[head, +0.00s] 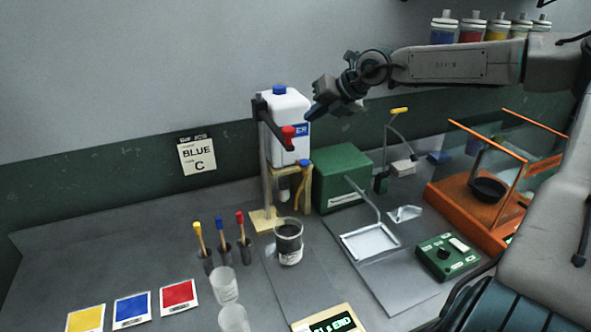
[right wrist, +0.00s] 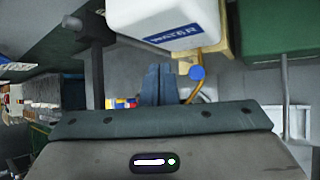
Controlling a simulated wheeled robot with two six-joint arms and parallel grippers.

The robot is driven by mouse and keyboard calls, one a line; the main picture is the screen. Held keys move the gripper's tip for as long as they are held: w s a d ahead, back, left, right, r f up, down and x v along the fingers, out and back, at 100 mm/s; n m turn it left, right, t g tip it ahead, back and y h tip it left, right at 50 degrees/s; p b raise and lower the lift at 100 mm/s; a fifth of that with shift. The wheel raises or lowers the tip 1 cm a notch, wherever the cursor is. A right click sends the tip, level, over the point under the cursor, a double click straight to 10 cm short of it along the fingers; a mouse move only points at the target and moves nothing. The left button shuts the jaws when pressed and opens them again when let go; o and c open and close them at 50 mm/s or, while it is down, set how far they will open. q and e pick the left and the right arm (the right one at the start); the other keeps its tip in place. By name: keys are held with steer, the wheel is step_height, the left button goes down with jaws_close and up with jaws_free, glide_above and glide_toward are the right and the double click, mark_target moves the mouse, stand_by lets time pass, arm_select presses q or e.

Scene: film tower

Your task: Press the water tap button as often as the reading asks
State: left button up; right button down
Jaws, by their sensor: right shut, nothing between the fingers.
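The white water tank (head: 283,115) with a blue cap stands on a wooden stand (head: 264,219). It also shows in the right wrist view (right wrist: 165,18) with its label. A round blue button (head: 304,163) sits on the stand below the tank; it shows in the right wrist view (right wrist: 197,73) just right of my fingertips. My right gripper (head: 312,113) is shut and empty, in front of the tank and above the button, apart from it. A display (head: 330,322) at the bottom edge is cut off; its lit text seems to end in "END". My left gripper is not in view.
A glass beaker (head: 288,243) with dark contents stands before the stand. A red knob (head: 288,131) on a black arm juts out beside the tank. A green box (head: 342,175) stands to the right. Empty glasses (head: 224,287) and colour cards (head: 132,309) are at front left.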

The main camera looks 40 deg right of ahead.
steer(key=x, duration=0.2)
steer(key=b, duration=0.5)
glide_above(308, 163)
step_height(308, 163, down, 8)
steer(key=shift+d+f, duration=0.1)
steer(key=shift+f+b, duration=0.25)
steer(key=shift+b, duration=0.2)
steer(key=shift+f, duration=0.15)
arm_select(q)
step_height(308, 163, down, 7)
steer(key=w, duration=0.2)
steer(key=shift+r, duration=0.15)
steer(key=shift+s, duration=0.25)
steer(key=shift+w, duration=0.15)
